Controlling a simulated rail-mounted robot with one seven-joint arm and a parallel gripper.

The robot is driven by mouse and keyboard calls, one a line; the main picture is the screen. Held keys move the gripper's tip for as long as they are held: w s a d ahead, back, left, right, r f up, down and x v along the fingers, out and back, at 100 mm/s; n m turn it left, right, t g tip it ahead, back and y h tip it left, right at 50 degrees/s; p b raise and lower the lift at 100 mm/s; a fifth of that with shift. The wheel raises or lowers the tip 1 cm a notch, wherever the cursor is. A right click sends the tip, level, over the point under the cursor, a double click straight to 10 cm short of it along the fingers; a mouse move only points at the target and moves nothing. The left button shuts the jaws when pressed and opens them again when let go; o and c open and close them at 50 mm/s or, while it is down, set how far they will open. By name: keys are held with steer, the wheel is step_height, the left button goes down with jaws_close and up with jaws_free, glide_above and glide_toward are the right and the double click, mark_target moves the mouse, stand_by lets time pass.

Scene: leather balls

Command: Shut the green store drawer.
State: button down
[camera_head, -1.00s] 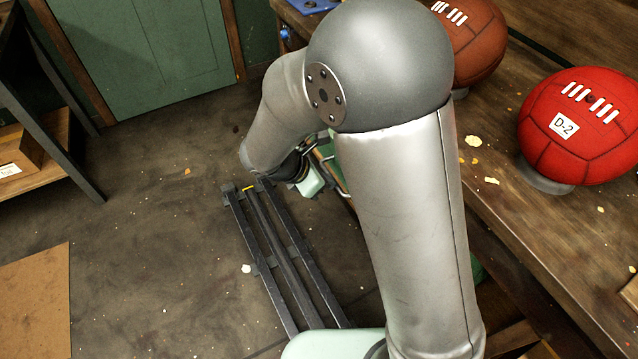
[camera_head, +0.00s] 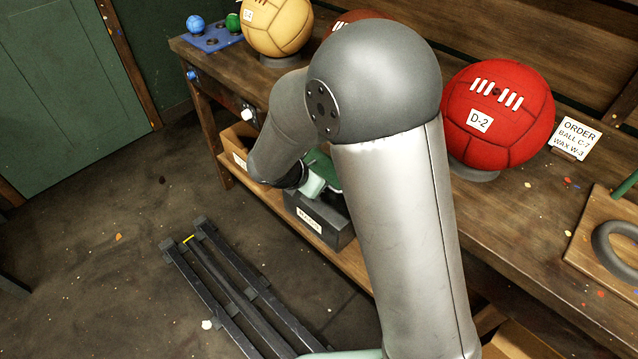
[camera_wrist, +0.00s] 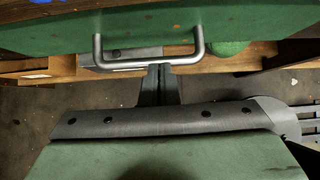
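The green store drawer (camera_wrist: 250,18) fills the top of the wrist view, with its silver U-shaped handle (camera_wrist: 150,66) toward me. In the head view a small part of the green drawer (camera_head: 322,166) shows beside my wrist, under the bench edge; my arm hides the rest, so I cannot tell how far out it stands. My gripper (camera_wrist: 160,68) shows two dark fingers side by side, shut, with their tips at the handle bar. I cannot tell whether the bar is between them. My pale green gripper body (camera_head: 312,185) is close to the drawer in the head view.
A dark labelled bin (camera_head: 318,222) stands on the lower shelf below my gripper. A green ball (camera_wrist: 228,48) shows beyond the handle. The bench above carries a red ball (camera_head: 500,115) and a tan ball (camera_head: 277,25). The floor at left is mostly clear.

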steer(key=shift+d, duration=0.15)
steer(key=s+a+f+p+v, duration=0.1)
steer(key=v, duration=1.2)
steer(key=shift+a+f+p, duration=0.2)
steer(key=shift+a+p, duration=0.15)
steer(key=shift+p, duration=0.05)
steer(key=s+d+r+m+g+y+p, duration=0.2)
steer(key=s+d+m, duration=0.6)
steer(key=m, duration=0.5)
steer(key=s+d+r+m+g+y+p, duration=0.3)
steer(key=s+d+r+m+p, duration=0.3)
steer(key=m, duration=0.7)
steer(key=s+d+r+y, duration=0.1)
steer(key=s+d+r, duration=0.1)
steer(key=s+d, duration=0.1)
steer(key=shift+d+r, duration=0.4)
steer(key=shift+d, duration=0.4)
